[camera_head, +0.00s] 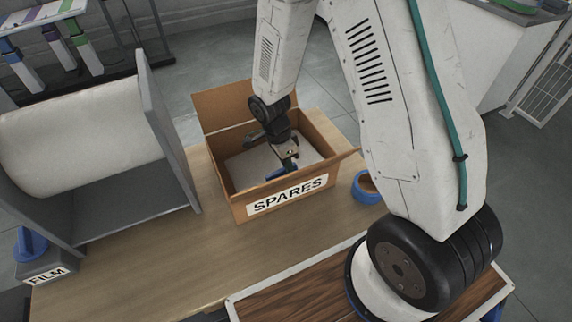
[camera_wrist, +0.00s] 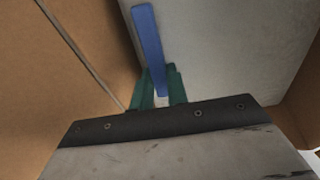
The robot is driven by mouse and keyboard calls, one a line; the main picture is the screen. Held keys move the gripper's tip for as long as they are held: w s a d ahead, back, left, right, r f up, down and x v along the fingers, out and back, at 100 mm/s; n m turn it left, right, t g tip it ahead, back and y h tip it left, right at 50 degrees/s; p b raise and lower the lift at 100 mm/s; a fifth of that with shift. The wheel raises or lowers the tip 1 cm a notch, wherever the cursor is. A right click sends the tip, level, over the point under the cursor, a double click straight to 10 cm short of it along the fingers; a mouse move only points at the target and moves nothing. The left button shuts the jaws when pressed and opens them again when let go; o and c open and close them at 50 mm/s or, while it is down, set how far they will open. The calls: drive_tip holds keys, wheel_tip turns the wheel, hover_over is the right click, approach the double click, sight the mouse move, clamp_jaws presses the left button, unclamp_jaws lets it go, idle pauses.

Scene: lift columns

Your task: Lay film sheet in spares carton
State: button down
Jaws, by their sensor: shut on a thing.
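The spares carton (camera_head: 243,207) is an open cardboard box labelled SPARES, standing on the wooden bench. A pale film sheet (camera_head: 243,165) lies within its walls; it also fills much of the wrist view (camera_wrist: 235,50). My gripper (camera_head: 288,165) reaches down into the carton. In the wrist view my gripper (camera_wrist: 160,88) has green fingers closed on a blue strip (camera_wrist: 149,40) at the sheet's edge. The strip appears to be part of the sheet. I cannot tell whether the sheet touches the carton floor.
A large film roll (camera_head: 75,135) sits in a grey stand at the left, beside a FILM label (camera_head: 47,275). A blue tape ring (camera_head: 367,188) lies right of the carton. The bench (camera_head: 150,255) is clear in front.

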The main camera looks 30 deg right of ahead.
drive_tip(key=shift+f, duration=0.15)
drive_tip(key=c, duration=1.4)
unclamp_jaws()
drive_tip(key=v, duration=1.3)
drive_tip(key=s+d+r+n+t, duration=0.25)
drive_tip(key=s+r+n, duration=0.65)
drive_tip(key=r, duration=0.6)
drive_tip(key=shift+s+d+r+n+t+y, duration=0.25)
drive_tip(key=shift+s+r+n, duration=1.05)
drive_tip(key=shift+s, duration=1.2)
drive_tip(key=shift+s+d+r+n+t+y, duration=0.15)
drive_tip(key=shift+s+r+n, duration=0.8)
drive_tip(key=shift+s+n, duration=1.15)
drive_tip(key=shift+s+d+r+n+t+y, duration=0.25)
drive_tip(key=shift+s+r+n, duration=0.85)
drive_tip(key=shift+s, duration=1.8)
